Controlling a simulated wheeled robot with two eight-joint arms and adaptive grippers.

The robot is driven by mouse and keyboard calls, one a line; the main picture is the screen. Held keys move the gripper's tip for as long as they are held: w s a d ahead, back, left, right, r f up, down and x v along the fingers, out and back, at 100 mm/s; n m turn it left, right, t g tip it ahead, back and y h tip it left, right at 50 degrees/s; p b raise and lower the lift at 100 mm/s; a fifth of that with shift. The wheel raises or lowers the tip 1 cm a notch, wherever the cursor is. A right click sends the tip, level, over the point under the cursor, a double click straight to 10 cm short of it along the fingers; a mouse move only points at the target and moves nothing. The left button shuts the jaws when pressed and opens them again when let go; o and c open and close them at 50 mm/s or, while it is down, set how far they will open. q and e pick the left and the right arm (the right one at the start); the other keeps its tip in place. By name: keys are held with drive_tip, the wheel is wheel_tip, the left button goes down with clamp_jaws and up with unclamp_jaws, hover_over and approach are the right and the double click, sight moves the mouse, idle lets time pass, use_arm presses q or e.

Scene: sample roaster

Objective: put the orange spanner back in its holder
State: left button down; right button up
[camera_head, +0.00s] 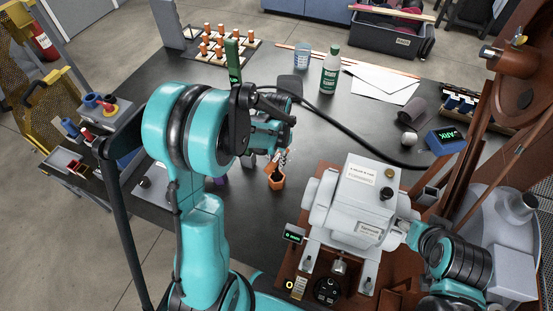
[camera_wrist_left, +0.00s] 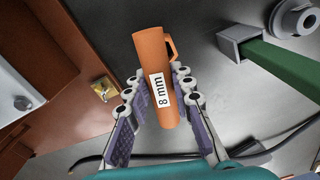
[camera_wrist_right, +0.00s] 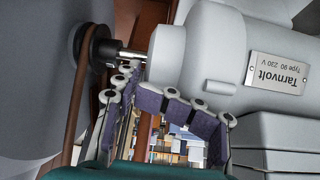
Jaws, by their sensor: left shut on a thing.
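The orange spanner (camera_wrist_left: 160,85), a smooth orange piece with a small side loop and an "8 mm" label, stands between the fingers of my left gripper (camera_wrist_left: 156,103), which is shut on it. In the head view an orange piece (camera_head: 276,181) shows just below the left gripper (camera_head: 279,158), over the dark bench. My right gripper (camera_wrist_right: 165,105) is open and empty, close to the grey roaster (camera_wrist_right: 208,50). I cannot make out an empty holder for the spanner.
A green bar (camera_wrist_left: 285,68) sits in a grey square socket near the left gripper. A black cable (camera_head: 350,142) crosses the bench. A green bottle (camera_head: 329,75) and a blue cup (camera_head: 302,54) stand farther back.

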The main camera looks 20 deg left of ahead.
use_arm(q)
drive_tip(key=shift+f, duration=0.35)
use_arm(e)
drive_tip(key=shift+f, duration=0.35)
use_arm(q)
drive_tip(key=c, duration=1.2)
unclamp_jaws()
drive_tip(key=shift+r, duration=0.1)
drive_tip(key=shift+r, duration=3.95)
